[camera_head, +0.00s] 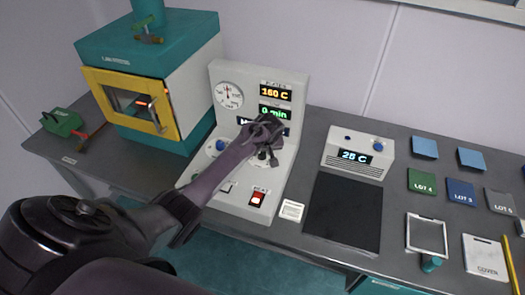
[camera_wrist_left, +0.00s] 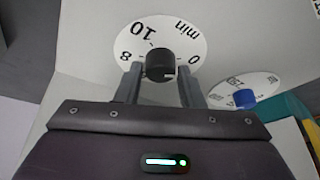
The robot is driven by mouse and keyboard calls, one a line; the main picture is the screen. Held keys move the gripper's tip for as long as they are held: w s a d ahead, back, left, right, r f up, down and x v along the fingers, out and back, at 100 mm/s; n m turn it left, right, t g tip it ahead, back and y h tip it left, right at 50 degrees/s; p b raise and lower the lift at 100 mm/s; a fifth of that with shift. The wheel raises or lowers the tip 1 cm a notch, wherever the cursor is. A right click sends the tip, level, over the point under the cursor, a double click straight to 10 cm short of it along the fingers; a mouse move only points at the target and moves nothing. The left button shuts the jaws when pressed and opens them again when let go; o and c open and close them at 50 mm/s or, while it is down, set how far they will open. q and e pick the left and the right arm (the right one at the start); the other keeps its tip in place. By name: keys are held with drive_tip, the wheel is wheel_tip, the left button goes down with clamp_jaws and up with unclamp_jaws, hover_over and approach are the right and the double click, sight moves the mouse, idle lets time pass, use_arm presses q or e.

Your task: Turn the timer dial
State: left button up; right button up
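The timer dial (camera_wrist_left: 160,66) is a black knob on a round white scale marked 0, 8, 10 and min, seen in the left wrist view. My left gripper (camera_wrist_left: 159,76) is open, with one finger on each side of the knob and narrow gaps seeming to show between. Whether the fingertips reach past the knob's face is hard to tell. In the head view my left gripper (camera_head: 264,132) is at the front of the white control panel (camera_head: 228,127) and hides the dial. The green display (camera_head: 274,113) reads 0 min. My right gripper is not in view.
A display above (camera_head: 275,93) reads 160 C. A blue knob (camera_wrist_left: 245,97) with its own scale is beside the dial. A red switch (camera_head: 257,198) is lower on the panel. A teal oven with a yellow door frame (camera_head: 170,105) stands left; a 25 C unit (camera_head: 357,156) stands right.

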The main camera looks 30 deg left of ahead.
use_arm(q)
drive_tip(key=c, duration=0.5)
drive_tip(key=shift+c, duration=0.2)
